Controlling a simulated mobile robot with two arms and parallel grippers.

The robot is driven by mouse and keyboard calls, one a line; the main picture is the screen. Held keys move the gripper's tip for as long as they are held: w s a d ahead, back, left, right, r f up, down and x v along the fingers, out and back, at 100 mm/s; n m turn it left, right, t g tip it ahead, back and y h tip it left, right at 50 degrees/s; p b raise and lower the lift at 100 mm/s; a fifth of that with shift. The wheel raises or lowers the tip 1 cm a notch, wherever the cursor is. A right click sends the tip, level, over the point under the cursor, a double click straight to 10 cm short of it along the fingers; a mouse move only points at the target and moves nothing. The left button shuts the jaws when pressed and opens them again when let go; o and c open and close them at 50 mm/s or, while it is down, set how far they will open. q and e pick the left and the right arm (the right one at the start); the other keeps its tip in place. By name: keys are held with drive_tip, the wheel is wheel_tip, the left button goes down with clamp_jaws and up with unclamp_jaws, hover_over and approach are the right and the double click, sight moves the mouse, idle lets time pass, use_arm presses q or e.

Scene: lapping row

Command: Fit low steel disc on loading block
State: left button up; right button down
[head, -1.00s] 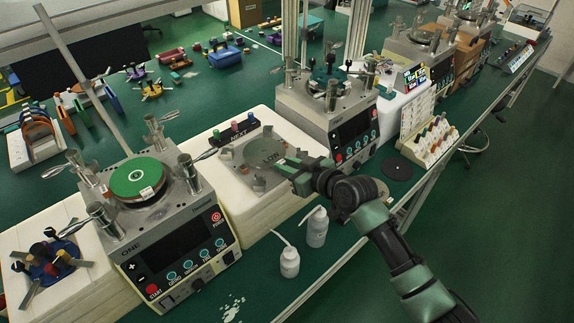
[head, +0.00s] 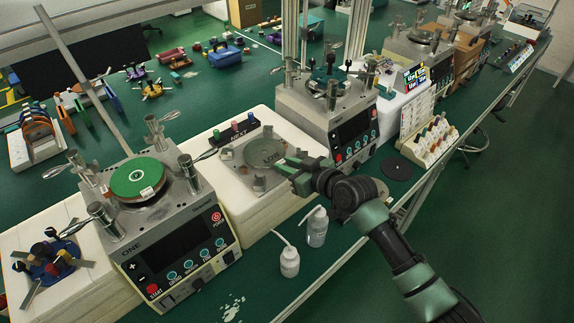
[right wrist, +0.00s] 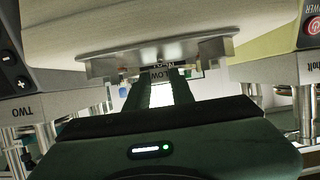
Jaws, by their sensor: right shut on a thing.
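The low steel disc (head: 262,151), a flat grey round piece lettered LOW, shows in the head view over the loading block. The loading block (head: 262,184) is a grey metal plate with raised corner pieces on a white stack. My right gripper (head: 283,163) is shut on the disc's near right edge. Whether the disc is seated or slightly above the block cannot be told. In the right wrist view the fingers (right wrist: 163,92) reach towards a small LOW label, with grey metal pieces on both sides. My left gripper is not in view.
Machine ONE (head: 150,225) with a green-topped plate stands left of the stack; another machine (head: 325,110) stands to the right. A NEXT rack (head: 237,132) with coloured pegs is behind the block. Two white bottles (head: 289,262) stand in front, near the bench edge.

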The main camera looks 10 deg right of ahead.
drive_tip(key=shift+f, duration=0.15)
drive_tip(key=shift+f+b, duration=0.3)
drive_tip(key=shift+b, duration=0.1)
drive_tip(key=shift+f+b, duration=0.5)
drive_tip(key=shift+f, duration=0.1)
drive_tip(key=c, duration=1.2)
unclamp_jaws()
drive_tip(key=shift+o, duration=0.4)
drive_tip(key=shift+s, duration=0.1)
drive_tip(key=b+v, duration=0.1)
drive_tip(key=v, duration=0.6)
drive_tip(key=shift+s+d+r, duration=0.2)
drive_tip(key=shift+s, duration=0.1)
drive_tip(key=shift+f, duration=0.1)
